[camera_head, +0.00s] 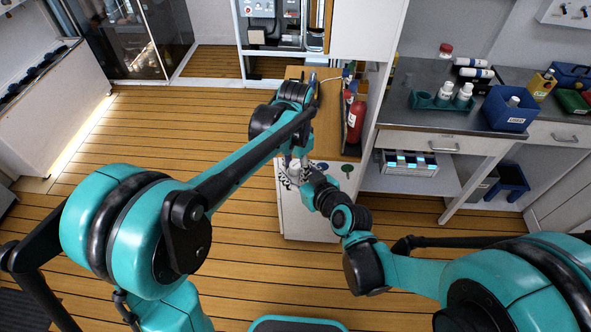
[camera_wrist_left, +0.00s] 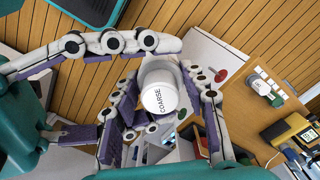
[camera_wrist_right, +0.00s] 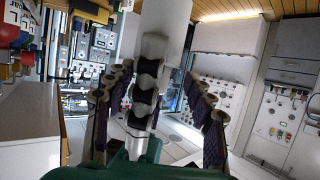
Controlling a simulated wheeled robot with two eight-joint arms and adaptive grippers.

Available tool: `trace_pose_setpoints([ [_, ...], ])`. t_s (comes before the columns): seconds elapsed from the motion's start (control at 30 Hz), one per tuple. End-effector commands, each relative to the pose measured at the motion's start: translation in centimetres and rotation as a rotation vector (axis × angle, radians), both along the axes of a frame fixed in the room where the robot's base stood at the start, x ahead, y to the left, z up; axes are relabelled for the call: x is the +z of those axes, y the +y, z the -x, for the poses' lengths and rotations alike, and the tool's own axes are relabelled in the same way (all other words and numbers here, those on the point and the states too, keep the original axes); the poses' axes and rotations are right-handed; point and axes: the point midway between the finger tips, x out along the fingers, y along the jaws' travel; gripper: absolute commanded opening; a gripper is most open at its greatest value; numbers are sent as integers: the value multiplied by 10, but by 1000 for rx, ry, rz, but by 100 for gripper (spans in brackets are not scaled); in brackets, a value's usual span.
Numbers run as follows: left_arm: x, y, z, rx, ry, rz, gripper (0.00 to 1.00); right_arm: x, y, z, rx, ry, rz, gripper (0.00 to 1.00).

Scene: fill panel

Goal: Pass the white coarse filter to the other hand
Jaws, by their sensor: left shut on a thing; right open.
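The white coarse filter (camera_wrist_left: 160,98) is a pale cylinder in the left wrist view, its round end marked "COARSE" facing the camera. My left gripper (camera_wrist_left: 160,84) is shut on it, with purple-padded fingers on both sides. My right gripper (camera_wrist_right: 157,82) is open; in the right wrist view its fingers stand apart, with a jointed light finger and a pale block between them. I cannot tell whether that block is the filter. In the left wrist view, a jointed finger reaches in close above the filter. In the head view both grippers meet at the centre, mostly hiding the filter.
A white-fronted cabinet with a wooden top (camera_head: 325,130) stands below and behind the grippers. A red extinguisher (camera_head: 356,118) stands on it. At right, a grey bench (camera_head: 420,75) holds bottles and a blue bin (camera_head: 510,108). The wooden floor at left is clear.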

Motion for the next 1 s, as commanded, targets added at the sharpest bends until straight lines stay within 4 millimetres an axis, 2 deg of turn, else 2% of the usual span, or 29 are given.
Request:
trace_pose_setpoints([
  [0.27, 0, 0, 0, 0, 0, 0, 12, -1, 1, -1, 0, 1, 1, 54],
  [0.47, 0, -1, 0, -1, 0, 1, 13, -1, 1, 0, 2, 2, 0, 5],
  [0.5, 0, -1, 0, -1, -1, 2, 13, -1, 1, 0, 2, 2, 0, 0],
  [0.57, 0, -2, 0, -1, -1, 4, 12, -1, 2, 0, 3, 4, 0, 0],
  [0.6, 0, -2, -1, -1, -2, 4, 46, -1, 2, 1, 4, 4, -1, 0],
  [0.7, 1, -3, -1, -1, -2, 6, 67, -1, 2, 1, 6, 5, -1, 0],
  [1.0, 1, -5, -1, -3, -4, 8, 67, -1, 4, 2, 9, 5, -1, 0],
])
